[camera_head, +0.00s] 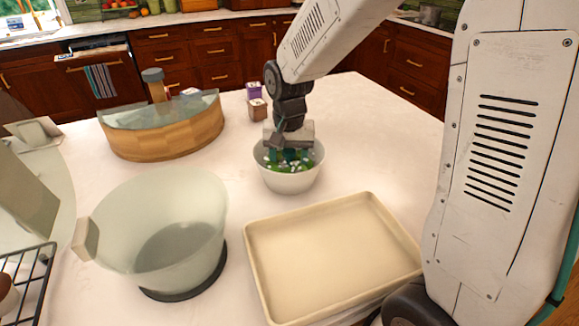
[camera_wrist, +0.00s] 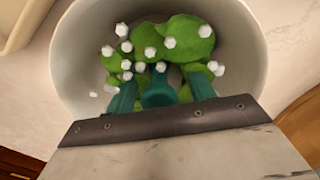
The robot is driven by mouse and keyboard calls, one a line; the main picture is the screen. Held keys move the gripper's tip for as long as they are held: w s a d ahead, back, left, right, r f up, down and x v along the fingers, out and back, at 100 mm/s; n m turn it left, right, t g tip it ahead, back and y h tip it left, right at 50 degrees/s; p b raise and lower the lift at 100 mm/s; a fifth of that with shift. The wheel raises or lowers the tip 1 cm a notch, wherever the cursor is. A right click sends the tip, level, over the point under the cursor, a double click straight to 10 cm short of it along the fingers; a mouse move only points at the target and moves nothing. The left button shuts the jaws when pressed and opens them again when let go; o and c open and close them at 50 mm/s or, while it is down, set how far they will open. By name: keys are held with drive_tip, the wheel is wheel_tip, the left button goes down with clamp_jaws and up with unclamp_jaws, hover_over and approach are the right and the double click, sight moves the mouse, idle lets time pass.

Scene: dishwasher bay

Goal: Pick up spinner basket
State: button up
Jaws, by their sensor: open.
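No object is plainly marked as the spinner basket. A white round bowl (camera_head: 290,183) holds green leaves (camera_head: 306,168) and small white cubes. My gripper (camera_head: 290,157) points down into this bowl. In the wrist view, the bowl's rim (camera_wrist: 72,50) surrounds the leaves (camera_wrist: 180,35) and cubes. My open gripper (camera_wrist: 161,84) has its teal fingers apart, low among the leaves. A teal piece shows between them; I cannot tell what it is. A large translucent bowl (camera_head: 140,215) with a dark base and side handle stands at the left front.
A beige tray (camera_head: 330,255) lies right of the large bowl. Two small boxes (camera_head: 257,108) stand behind the white bowl. A black wire rack (camera_head: 32,285) is at lower left. The right of the white counter (camera_head: 365,150) is clear.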

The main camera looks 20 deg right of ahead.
drive_tip(key=shift+f, duration=0.45)
drive_tip(key=shift+c, duration=0.2)
drive_tip(key=c, duration=1)
drive_tip(key=shift+c, duration=0.3)
drive_tip(key=shift+r, duration=0.2)
